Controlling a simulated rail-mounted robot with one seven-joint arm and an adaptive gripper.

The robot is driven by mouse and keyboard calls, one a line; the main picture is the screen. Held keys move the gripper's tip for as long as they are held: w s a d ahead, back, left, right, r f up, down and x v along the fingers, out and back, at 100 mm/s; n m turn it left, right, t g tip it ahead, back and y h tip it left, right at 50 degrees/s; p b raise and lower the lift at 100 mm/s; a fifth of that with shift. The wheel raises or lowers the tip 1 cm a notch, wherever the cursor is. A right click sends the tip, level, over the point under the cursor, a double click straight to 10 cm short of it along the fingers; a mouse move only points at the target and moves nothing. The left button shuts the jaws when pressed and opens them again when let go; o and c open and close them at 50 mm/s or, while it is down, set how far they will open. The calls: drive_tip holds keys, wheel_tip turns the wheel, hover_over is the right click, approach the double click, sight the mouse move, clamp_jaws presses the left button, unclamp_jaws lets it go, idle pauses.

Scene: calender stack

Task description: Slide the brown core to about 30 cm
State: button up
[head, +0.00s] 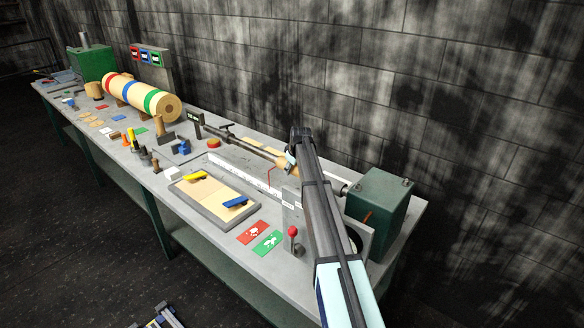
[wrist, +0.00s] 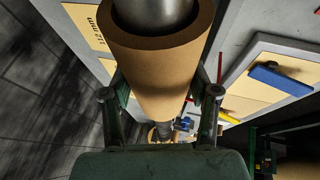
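The brown core (wrist: 155,75) is a tan tube around a grey metal shaft (wrist: 152,12) in the wrist view. In the head view part of the core (head: 288,168) shows on the shaft (head: 250,148), partly hidden by my arm. My gripper (wrist: 160,88) has one finger on each side of the core, close against its sides. I cannot tell whether both fingers press on it. In the head view my gripper (head: 292,160) is over the shaft, its fingers mostly hidden. A white scale (head: 235,168) runs along the shaft's front, with a red pointer (head: 269,176).
A green housing (head: 378,208) stands at the shaft's right end. In front lie a tray (head: 191,205) with a yellow and a blue block, red and green cards (head: 268,243), and a red-knobbed lever (head: 293,232). A banded roll (head: 143,95) lies farther left. A block wall is behind.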

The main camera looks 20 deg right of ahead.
clamp_jaws()
drive_tip(key=s, duration=0.1)
drive_tip(key=s+d+b, duration=0.2)
drive_tip(key=s, duration=0.1)
drive_tip(key=shift+f, duration=0.2)
drive_tip(key=shift+s+d+r, duration=0.1)
drive_tip(key=shift+s+d, duration=0.1)
drive_tip(key=shift+d, duration=0.05)
drive_tip(key=shift+w, duration=0.15)
drive_tip(key=o, duration=1.4)
unclamp_jaws()
drive_tip(key=shift+r, duration=0.1)
drive_tip(key=v, duration=1.2)
drive_tip(key=shift+a, duration=0.15)
